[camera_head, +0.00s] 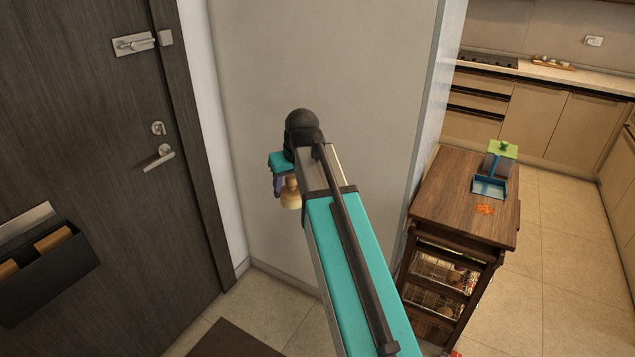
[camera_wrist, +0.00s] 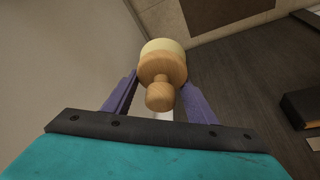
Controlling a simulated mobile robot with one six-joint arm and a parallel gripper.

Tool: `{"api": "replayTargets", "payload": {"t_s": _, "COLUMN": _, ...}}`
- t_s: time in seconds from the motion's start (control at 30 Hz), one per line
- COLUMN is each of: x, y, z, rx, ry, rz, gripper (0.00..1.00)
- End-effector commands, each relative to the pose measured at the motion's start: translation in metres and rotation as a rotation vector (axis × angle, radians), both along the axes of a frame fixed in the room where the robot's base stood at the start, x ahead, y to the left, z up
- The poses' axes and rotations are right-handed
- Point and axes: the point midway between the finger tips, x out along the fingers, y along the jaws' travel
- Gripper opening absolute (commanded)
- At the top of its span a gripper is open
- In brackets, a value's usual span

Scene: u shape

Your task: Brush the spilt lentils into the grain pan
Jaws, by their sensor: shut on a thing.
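The spilt lentils (camera_head: 485,210) are a small orange patch on the wooden cart top at the right in the head view. The blue grain pan (camera_head: 489,187) sits just behind them on the same top, its handle standing up. My gripper (camera_head: 283,192) is in front of the pale wall, well to the left of the cart. It is shut on a wooden-handled brush (camera_head: 291,194) with a pale round head. In the wrist view the brush (camera_wrist: 161,70) sits between the purple fingers, its knob toward the camera. The lentils and pan are not in the wrist view.
The wooden cart (camera_head: 450,205) has open shelves with wire baskets below. A clear container with a green lid (camera_head: 502,150) stands behind the pan. The wall's corner (camera_head: 432,110) lies between my gripper and the cart. A dark door (camera_head: 90,150) is at the left.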

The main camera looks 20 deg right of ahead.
Motion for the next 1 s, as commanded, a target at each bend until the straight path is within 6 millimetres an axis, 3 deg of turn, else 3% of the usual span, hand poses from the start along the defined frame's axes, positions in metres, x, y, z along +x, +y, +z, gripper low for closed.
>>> {"api": "replayTargets", "payload": {"t_s": 0.03, "x": -0.003, "y": 0.017, "z": 0.001, "rx": 0.000, "ry": -0.001, "rz": 0.001, "gripper": 0.34}}
{"api": "replayTargets", "payload": {"t_s": 0.2, "x": -0.011, "y": 0.061, "z": 0.005, "rx": -0.001, "ry": -0.002, "rz": -0.018, "gripper": 0.34}}
{"api": "replayTargets", "payload": {"t_s": 0.4, "x": -0.018, "y": 0.091, "z": 0.008, "rx": 0.000, "ry": -0.001, "rz": -0.035, "gripper": 0.34}}
{"api": "replayTargets", "payload": {"t_s": 1.0, "x": -0.020, "y": 0.098, "z": 0.009, "rx": 0.000, "ry": 0.000, "rz": -0.040, "gripper": 0.34}}
